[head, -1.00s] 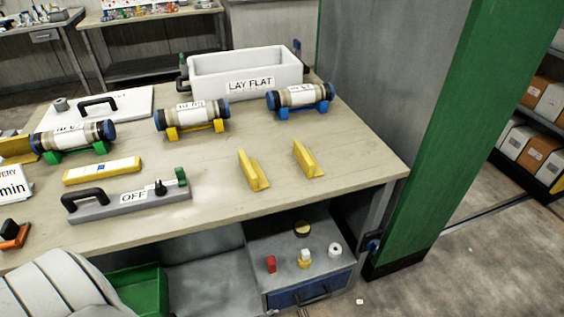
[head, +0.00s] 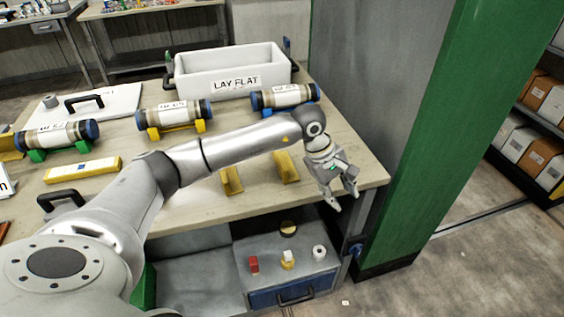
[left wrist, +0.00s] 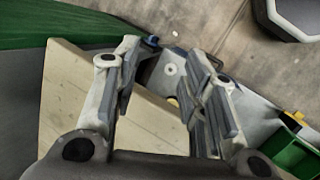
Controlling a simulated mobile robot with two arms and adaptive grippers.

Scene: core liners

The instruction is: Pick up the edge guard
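Two yellow angled strips, which look like edge guards, lie on the front right of the wooden table: one to the left (head: 231,181) and one to the right (head: 287,168). My left arm reaches across the table, passing in front of part of them. My left gripper (head: 345,199) is open and empty, pointing down at the table's right front corner, to the right of both strips. In the left wrist view its spread fingers (left wrist: 156,62) have nothing between them, and neither strip can be made out there.
Behind stand a white bin labelled LAY FLAT (head: 228,84) and several core tubes on coloured cradles. A grey wall panel with a green post (head: 440,130) rises right of the table. Below, a drawer unit (head: 292,268) holds small items.

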